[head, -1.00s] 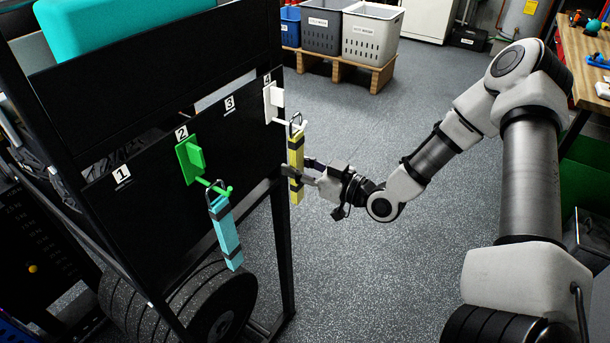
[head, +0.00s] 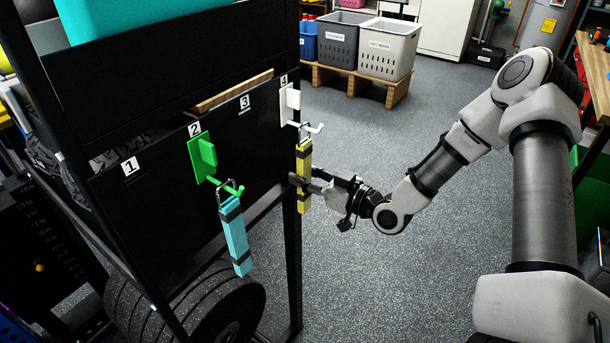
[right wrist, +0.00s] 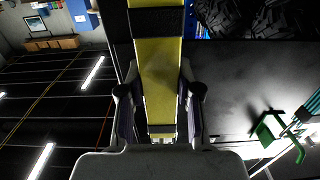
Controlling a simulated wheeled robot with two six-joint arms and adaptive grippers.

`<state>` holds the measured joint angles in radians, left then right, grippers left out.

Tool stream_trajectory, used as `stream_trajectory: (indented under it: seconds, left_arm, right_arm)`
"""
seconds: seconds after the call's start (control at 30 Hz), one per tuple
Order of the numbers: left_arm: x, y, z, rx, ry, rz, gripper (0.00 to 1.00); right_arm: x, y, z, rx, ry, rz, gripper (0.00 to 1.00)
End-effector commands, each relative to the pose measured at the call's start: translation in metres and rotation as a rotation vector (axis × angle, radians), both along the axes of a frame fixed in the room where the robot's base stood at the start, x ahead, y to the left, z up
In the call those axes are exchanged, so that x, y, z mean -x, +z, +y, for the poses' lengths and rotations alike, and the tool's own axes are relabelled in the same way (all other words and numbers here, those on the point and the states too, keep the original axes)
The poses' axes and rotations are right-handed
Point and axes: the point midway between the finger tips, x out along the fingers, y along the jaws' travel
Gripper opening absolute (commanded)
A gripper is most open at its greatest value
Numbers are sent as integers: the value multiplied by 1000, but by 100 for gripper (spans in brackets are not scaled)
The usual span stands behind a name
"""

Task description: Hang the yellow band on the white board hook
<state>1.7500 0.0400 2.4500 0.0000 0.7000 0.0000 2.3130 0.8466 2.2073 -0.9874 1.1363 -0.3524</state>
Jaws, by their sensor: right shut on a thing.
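The yellow band (head: 304,163) hangs upright, with dark wraps and a metal ring at its top. The white hook (head: 289,103) is mounted at label 4 on the black board (head: 250,145), its prong pointing out to the right. The ring overlaps the prong in the head view; I cannot tell whether it is around the prong or beside it. My right gripper (head: 309,185) is shut on the band's middle from the right. The right wrist view shows the yellow band (right wrist: 160,75) between the fingers (right wrist: 160,108). My left gripper is out of view.
A green hook (head: 203,157) at label 2 holds a cyan band (head: 235,235). Weight plates (head: 225,310) sit below the board. Grey and white baskets (head: 386,48) stand on a pallet behind. The floor right of the board is open.

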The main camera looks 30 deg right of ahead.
Motion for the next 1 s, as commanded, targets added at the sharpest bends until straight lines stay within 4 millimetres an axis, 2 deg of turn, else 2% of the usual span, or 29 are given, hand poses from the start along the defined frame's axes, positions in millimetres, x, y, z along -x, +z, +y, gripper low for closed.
stream_trajectory:
  seconds: [0.1, 0.13, 0.2, 0.57, 0.67, 1.0]
  left_arm:
    - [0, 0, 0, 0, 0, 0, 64]
    - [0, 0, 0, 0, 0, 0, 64]
    - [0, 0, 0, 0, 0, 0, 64]
    - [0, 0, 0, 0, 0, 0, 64]
    - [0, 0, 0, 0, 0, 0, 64]
    - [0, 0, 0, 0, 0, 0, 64]
  right_arm:
    - [0, 0, 0, 0, 0, 0, 0]
    - [0, 0, 0, 0, 0, 0, 37]
    - [0, 0, 0, 0, 0, 0, 62]
    - [0, 3, 0, 0, 0, -1, 63]
    - [0, 16, 0, -2, 0, -4, 63]
    - [0, 87, 0, -1, 0, -6, 63]
